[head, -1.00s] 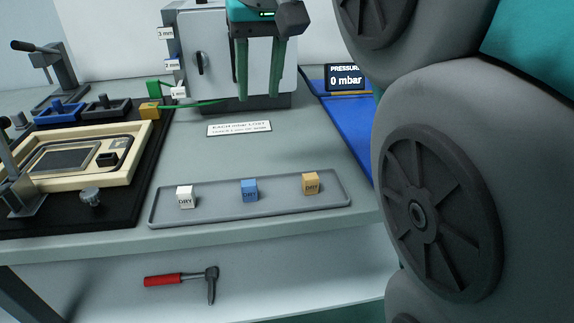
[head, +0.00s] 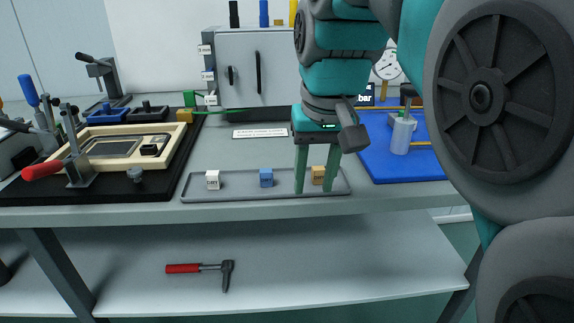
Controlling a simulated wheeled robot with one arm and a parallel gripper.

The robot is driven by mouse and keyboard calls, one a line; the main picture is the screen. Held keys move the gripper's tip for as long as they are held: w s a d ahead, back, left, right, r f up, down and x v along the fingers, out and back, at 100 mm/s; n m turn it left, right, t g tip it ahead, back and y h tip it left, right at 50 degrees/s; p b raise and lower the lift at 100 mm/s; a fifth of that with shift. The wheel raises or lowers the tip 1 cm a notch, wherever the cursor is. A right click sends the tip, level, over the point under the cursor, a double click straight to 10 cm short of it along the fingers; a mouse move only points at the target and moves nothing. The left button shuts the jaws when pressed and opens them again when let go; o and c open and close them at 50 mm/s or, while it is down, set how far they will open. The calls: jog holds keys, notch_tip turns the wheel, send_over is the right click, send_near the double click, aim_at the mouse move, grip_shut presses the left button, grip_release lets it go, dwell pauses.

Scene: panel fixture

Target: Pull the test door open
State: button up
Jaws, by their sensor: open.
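The test door (head: 280,75) is the grey front panel of a box-shaped cabinet at the back of the bench, and it looks shut. It has a long dark vertical handle (head: 258,72) near its middle and a smaller dark latch (head: 230,75) to the left. My arm hides the cabinet's right side.
The grey tray (head: 240,195) holds a white cube (head: 213,180), a blue cube (head: 266,177) and a tan cube (head: 318,175). A cream fixture (head: 100,148) with clamps stands left. A blue mat (head: 400,165) with a metal cylinder (head: 403,135) lies right.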

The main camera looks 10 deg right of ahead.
jog(key=shift+g, duration=0.3)
jog(key=shift+s+d+f, duration=0.2)
jog(key=shift+s+f, duration=0.25)
jog(key=shift+f, duration=0.25)
jog(key=shift+s+d+f, duration=0.2)
jog(key=shift+s+f, duration=0.3)
jog(key=shift+f, duration=0.2)
jog(key=shift+s+d+f, duration=0.2)
jog(key=shift+s+f, duration=0.25)
jog(key=shift+f, duration=0.25)
